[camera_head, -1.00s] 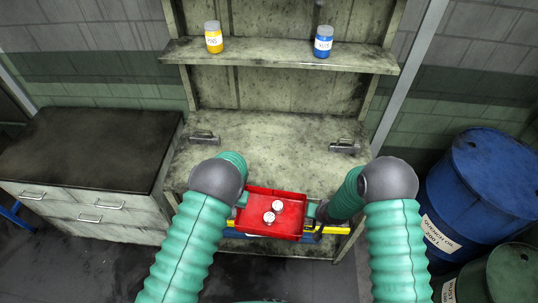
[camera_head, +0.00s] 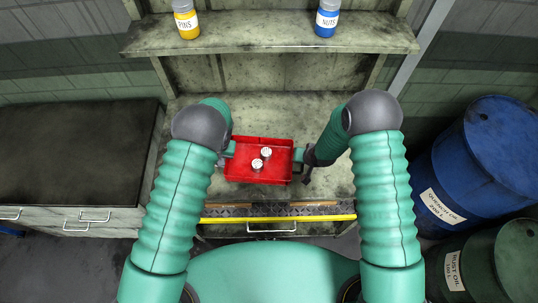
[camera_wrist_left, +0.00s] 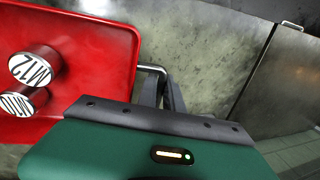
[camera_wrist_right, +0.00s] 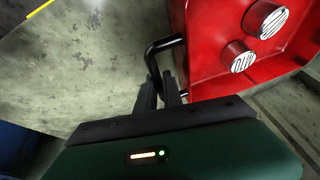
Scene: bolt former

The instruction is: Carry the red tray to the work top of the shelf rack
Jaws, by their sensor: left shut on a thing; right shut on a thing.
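The red tray (camera_head: 240,172) is held between my two grippers, over the front part of the work top (camera_head: 310,110) of the shelf rack. I cannot tell whether it touches the surface. Two metal bolts stand in it, one marked M12 (camera_wrist_left: 35,65) and one marked M10 (camera_wrist_left: 22,100) in the left wrist view. My left gripper (camera_head: 229,149) is shut on the tray's left handle (camera_wrist_left: 152,70). My right gripper (camera_head: 305,157) is shut on the tray's right handle (camera_wrist_right: 160,45), a dark bar.
A shelf (camera_head: 270,35) above the work top carries a yellow PINS jar (camera_head: 187,22) and a blue NUTS jar (camera_head: 326,20). A yellow strip (camera_head: 280,218) runs along the rack's front edge. A dark-topped cabinet (camera_head: 75,150) stands left; blue (camera_head: 490,150) and green (camera_head: 490,265) drums stand right.

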